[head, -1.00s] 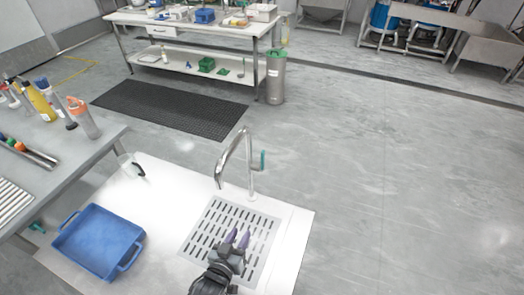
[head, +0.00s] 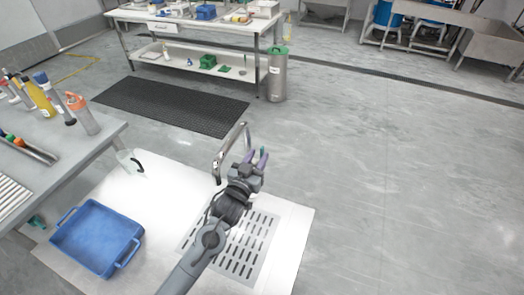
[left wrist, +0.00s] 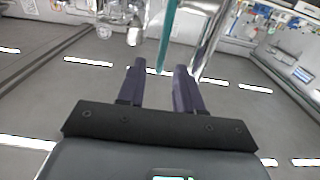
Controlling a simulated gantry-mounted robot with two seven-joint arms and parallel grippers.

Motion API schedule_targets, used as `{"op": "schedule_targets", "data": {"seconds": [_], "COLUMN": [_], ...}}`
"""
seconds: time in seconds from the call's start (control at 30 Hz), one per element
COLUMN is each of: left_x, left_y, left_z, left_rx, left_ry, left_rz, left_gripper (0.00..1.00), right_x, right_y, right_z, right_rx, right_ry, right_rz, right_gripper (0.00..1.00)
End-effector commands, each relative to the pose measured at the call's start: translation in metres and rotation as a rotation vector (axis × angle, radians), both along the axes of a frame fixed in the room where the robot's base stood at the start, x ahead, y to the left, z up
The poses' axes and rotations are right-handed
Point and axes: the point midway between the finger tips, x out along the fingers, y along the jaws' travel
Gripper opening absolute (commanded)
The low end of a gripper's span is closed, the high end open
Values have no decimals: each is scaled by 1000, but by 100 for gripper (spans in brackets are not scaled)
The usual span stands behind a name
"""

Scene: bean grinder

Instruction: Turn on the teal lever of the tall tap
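The tall chrome tap (head: 228,153) stands behind the slotted drain plate (head: 262,240) on the white counter. The fingers are apart; I cannot tell whether either touches the lever. The chrome pipe of the tap (left wrist: 212,38) is just to the right. My right gripper is out of view.
A blue tray (head: 97,238) sits on the counter at left, with a clear jug (head: 130,163) behind it. A grey table (head: 85,150) with bottles stands further left. The floor right of the counter is clear.

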Motion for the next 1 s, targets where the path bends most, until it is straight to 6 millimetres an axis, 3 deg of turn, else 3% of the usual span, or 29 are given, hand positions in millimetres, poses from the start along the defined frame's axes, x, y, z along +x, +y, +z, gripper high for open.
{"op": "schedule_targets", "data": {"seconds": [0.3,0.73,1.0], "left_x": [33,39,39], "left_y": [-14,-16,-16], "left_z": [0,0,0], "left_rx": [0,0,0], "left_ry": [0,0,0], "left_rz": [0,0,0], "left_gripper": [35,35,0], "right_x": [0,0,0], "right_y": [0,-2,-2], "right_z": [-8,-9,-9], "right_rx": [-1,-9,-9], "right_ry": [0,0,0], "right_rz": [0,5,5], "right_gripper": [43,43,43]}}
